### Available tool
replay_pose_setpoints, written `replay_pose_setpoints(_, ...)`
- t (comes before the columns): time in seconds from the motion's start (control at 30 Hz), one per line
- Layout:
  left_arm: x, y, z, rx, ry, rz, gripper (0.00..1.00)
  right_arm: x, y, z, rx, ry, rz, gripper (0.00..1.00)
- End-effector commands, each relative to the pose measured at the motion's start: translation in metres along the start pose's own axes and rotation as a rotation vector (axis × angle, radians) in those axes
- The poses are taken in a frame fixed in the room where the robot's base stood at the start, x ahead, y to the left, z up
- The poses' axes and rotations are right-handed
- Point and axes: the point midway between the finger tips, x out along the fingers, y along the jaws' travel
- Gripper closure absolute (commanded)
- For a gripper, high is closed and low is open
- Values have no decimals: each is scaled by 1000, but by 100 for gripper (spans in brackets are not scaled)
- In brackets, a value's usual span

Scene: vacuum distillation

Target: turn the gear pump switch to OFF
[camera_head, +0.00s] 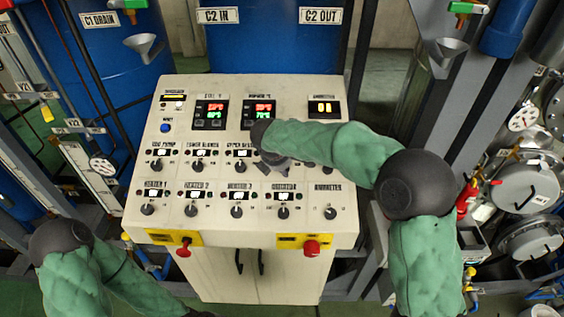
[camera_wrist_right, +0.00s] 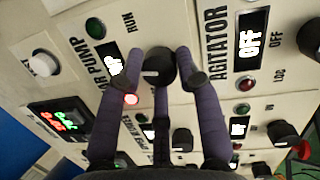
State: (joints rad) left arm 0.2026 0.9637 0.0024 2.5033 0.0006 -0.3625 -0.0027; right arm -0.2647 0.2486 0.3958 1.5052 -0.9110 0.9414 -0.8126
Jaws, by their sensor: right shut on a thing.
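The gear pump switch is a black round knob (camera_wrist_right: 160,66) on the cream control panel, beside a label partly covered so that it ends in "R PUMP". My right gripper (camera_wrist_right: 160,80) has its purple-grey fingers closed around this knob. A lit red lamp (camera_wrist_right: 131,99) and a dark green lamp (camera_wrist_right: 95,28) sit near it. The small display (camera_wrist_right: 115,65) by the label is lit, but a finger partly covers it and I cannot read it surely. In the head view my right gripper (camera_head: 274,157) hides the knob. My left gripper is out of view; only its arm shows at lower left.
The control panel (camera_head: 140,190) carries several other knobs close by, including the agitator section with a display (camera_wrist_right: 250,40) reading OFF. Red emergency buttons (camera_head: 311,248) stick out at the panel's front edge. Blue tanks (camera_head: 110,60) stand behind it.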

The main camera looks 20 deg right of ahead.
Motion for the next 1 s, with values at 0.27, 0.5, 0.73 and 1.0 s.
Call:
replay_pose_setpoints(0.27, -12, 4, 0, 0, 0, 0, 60, 3, -4, 4, -181, -2, 17, 98)
replay_pose_setpoints(0.5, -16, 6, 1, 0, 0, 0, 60, 3, -3, 5, -268, 1, 34, 98)
replay_pose_setpoints(0.73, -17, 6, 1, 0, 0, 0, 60, 3, -3, 5, -294, 3, 41, 98)
replay_pose_setpoints(1.0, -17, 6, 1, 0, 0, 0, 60, 3, -2, 5, -294, 3, 44, 98)
